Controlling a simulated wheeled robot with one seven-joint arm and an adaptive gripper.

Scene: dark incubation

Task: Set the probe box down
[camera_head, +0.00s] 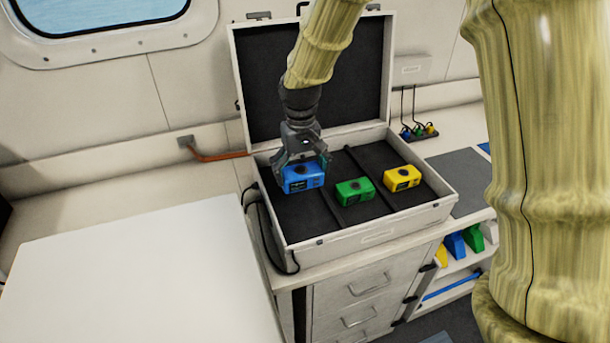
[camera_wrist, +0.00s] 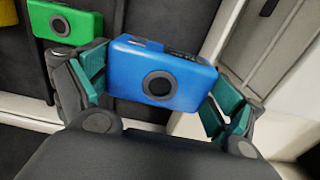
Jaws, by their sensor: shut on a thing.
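The blue probe box (camera_head: 303,179) is at the left side of the open case (camera_head: 352,236) in the head view. My gripper (camera_head: 302,167) reaches down from above and is shut on it. In the wrist view the blue box (camera_wrist: 180,80) sits between the teal finger pads of my gripper (camera_wrist: 157,88). Whether its underside touches the case floor cannot be told. A green box (camera_head: 354,191) and a yellow box (camera_head: 402,178) stand in the case to the right. The green box (camera_wrist: 62,22) also shows at the upper left of the wrist view.
The case's raised lid (camera_head: 262,105) stands behind the boxes. Dark dividers (camera_head: 360,160) split the case floor. A black cable (camera_head: 262,235) hangs at its left. A white tabletop (camera_head: 140,275) at the left is clear. Coloured items (camera_head: 455,246) sit on a shelf at the right.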

